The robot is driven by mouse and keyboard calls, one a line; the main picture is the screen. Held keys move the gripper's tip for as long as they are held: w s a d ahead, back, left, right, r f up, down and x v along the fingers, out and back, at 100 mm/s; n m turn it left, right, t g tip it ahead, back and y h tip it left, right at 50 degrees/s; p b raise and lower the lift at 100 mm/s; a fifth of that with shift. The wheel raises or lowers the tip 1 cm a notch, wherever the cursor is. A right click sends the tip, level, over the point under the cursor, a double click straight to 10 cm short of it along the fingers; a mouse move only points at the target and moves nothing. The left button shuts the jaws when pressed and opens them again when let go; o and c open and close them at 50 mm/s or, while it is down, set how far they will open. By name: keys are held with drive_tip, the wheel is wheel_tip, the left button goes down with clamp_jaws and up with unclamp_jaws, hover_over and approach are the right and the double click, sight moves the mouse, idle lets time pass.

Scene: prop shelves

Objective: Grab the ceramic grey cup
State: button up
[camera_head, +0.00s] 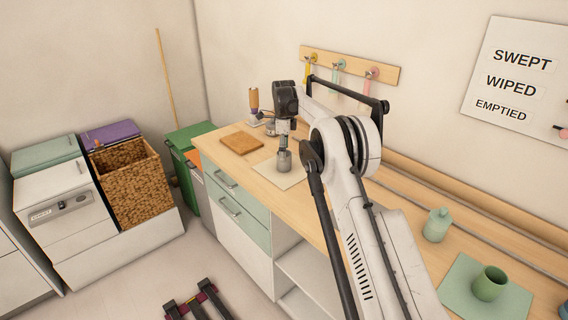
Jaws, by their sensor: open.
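A small grey cup (284,163) stands upright on a pale beige mat (292,180) on the wooden counter. My gripper (284,146) points straight down over the cup, at or just above its rim. It is open. The fingertips are small and overlap the cup's top, so I cannot tell whether they touch it or reach around it.
A wooden board (241,143) lies left of the mat. A brush with a wooden handle (254,104) stands behind it. A green cup (490,283) on a green mat (460,282) and a lidded jar (436,225) stand at the right. My arm crosses the counter's middle.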

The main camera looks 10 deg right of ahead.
drive_tip(key=shift+s+f, duration=0.2)
drive_tip(key=shift+f, duration=1.15)
drive_tip(key=shift+s+f, duration=0.15)
drive_tip(key=shift+f, duration=1.15)
drive_tip(key=shift+c, duration=0.2)
drive_tip(key=c, duration=1.3)
drive_tip(key=shift+r, duration=0.1)
